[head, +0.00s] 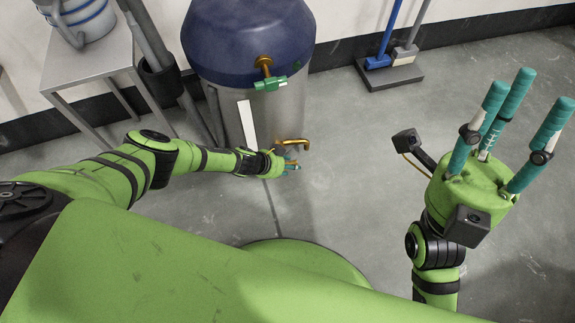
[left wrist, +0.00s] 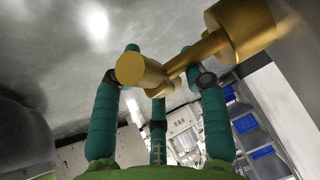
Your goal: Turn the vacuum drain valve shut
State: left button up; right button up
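The brass drain valve (head: 292,142) sticks out low on the front of the grey and blue vessel (head: 250,40). In the left wrist view its brass body (left wrist: 240,28) and bar-like lever (left wrist: 190,62) cross above my fingers. My left gripper (head: 292,165) is just below the valve, and its teal fingers also show in the left wrist view (left wrist: 160,90). They are spread, with the rounded brass end in front of the gap; I cannot tell whether they touch it. My right gripper (head: 515,105) is open and empty, fingers up, at the right, away from the valve.
A second brass valve with a green handle (head: 270,84) sits higher on the vessel. A metal table (head: 85,68) with a blue-and-white container (head: 82,18) stands at left. Brooms stand on a dark base (head: 390,76) by the back wall. The floor (head: 350,150) between the vessel and my right gripper is clear.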

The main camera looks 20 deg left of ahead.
pick_arm(q)
jog(key=shift+s, duration=0.1)
dwell(0.3)
jog(key=v, duration=1.2)
dwell(0.4)
